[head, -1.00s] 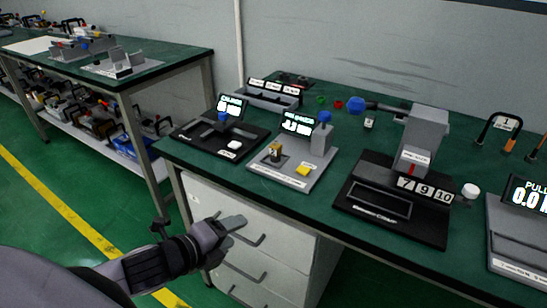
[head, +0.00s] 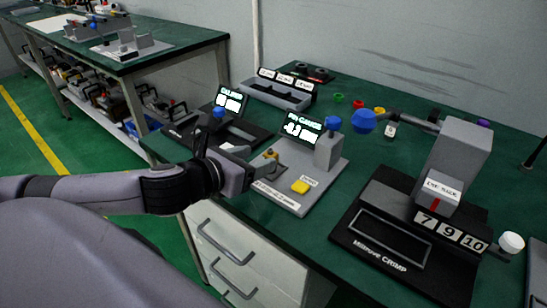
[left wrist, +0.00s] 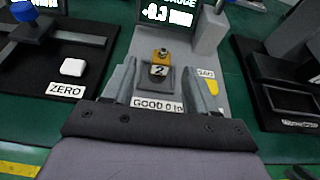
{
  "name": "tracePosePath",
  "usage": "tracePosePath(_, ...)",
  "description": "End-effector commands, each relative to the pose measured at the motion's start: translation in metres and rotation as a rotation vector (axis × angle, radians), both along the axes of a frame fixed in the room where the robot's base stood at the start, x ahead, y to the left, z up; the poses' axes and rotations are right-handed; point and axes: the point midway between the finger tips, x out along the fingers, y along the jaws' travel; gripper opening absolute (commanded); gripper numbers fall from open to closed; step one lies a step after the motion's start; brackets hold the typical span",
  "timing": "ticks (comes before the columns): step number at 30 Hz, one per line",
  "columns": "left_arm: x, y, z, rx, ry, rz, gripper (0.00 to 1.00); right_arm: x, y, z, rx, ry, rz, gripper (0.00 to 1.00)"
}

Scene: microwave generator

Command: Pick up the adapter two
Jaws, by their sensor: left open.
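Adapter two (left wrist: 161,57) is a small brass-coloured piece with a metal top and a white "2" label. It stands on the grey gauge station (left wrist: 231,105). In the head view the adapter (head: 271,155) is partly hidden by my left gripper (head: 246,160), which reaches over the station's left edge. In the left wrist view my left gripper (left wrist: 160,80) is open, with one finger on each side of the adapter's line. The adapter appears at or just beyond the fingertips; I cannot tell if they touch it. My right gripper is not in view.
A yellow button (head: 300,187) and an upright grey post with a blue knob (head: 333,123) are on the same station. A black crimp machine (head: 405,235) stands to the right.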

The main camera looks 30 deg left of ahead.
Motion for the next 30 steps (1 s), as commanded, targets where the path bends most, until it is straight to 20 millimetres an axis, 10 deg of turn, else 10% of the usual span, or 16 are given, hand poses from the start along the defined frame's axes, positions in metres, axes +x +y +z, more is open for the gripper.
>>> tracePosePath(28,0.053,-0.006,-0.02,-0.001,0.0,-0.002,0.57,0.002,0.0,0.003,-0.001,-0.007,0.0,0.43)
tracePosePath(30,0.053,-0.006,-0.02,-0.002,0.0,-0.002,0.38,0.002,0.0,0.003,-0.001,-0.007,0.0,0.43)
